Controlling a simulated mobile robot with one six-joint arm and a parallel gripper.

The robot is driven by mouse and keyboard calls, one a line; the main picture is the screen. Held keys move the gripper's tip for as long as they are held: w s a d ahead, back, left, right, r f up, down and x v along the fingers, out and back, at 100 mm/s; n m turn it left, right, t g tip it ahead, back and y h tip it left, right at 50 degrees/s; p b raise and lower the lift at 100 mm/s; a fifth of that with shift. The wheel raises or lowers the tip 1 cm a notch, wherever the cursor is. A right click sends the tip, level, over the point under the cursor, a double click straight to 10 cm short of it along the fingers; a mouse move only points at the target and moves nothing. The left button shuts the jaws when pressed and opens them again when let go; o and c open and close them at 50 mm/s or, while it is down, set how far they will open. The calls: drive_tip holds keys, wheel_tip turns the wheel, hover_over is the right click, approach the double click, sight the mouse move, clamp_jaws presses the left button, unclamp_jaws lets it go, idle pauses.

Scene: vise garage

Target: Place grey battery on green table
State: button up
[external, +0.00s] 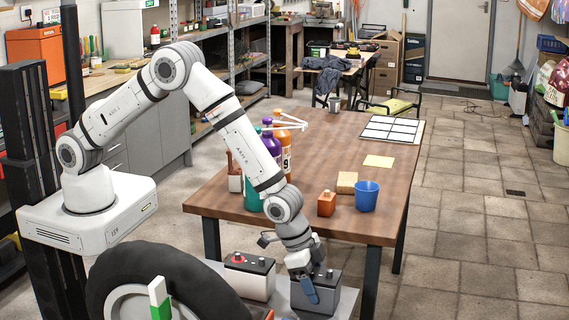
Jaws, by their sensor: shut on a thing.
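The grey battery (329,284) sits low in front of the wooden table, at or just above a light grey surface (342,307). I cannot tell whether it touches that surface. My gripper (307,284) points down at it and is shut on it, hiding its left part. No green table shows. The nearest table (300,160) has a brown wooden top and dark legs, and stands behind my gripper.
A white battery with a black top (249,277) stands left of the grey one. A large black tyre (130,270) is at the front left. The brown table holds a blue cup (367,197), an orange bottle (326,204), a sponge (347,183) and a white grid panel (393,130).

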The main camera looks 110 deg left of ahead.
drive_tip(key=shift+r, duration=0.15)
drive_tip(key=o, duration=1.8)
drive_tip(key=shift+f, duration=0.2)
drive_tip(key=shift+c, duration=0.2)
drive_tip(key=shift+r, duration=0.15)
drive_tip(key=b+v, duration=0.1)
drive_tip(key=v, duration=1.1)
drive_tip(key=shift+s, duration=0.1)
drive_tip(key=s+a+r, duration=0.1)
drive_tip(key=s+r, duration=0.7)
drive_tip(key=r, duration=0.1)
drive_tip(key=s+r, duration=0.3)
drive_tip(key=s, duration=1.1)
drive_tip(key=s+a+r+g, duration=0.1)
drive_tip(key=s+r, duration=0.3)
drive_tip(key=s, duration=1)
drive_tip(key=shift+a+r+g, duration=0.2)
drive_tip(key=shift+g, duration=0.1)
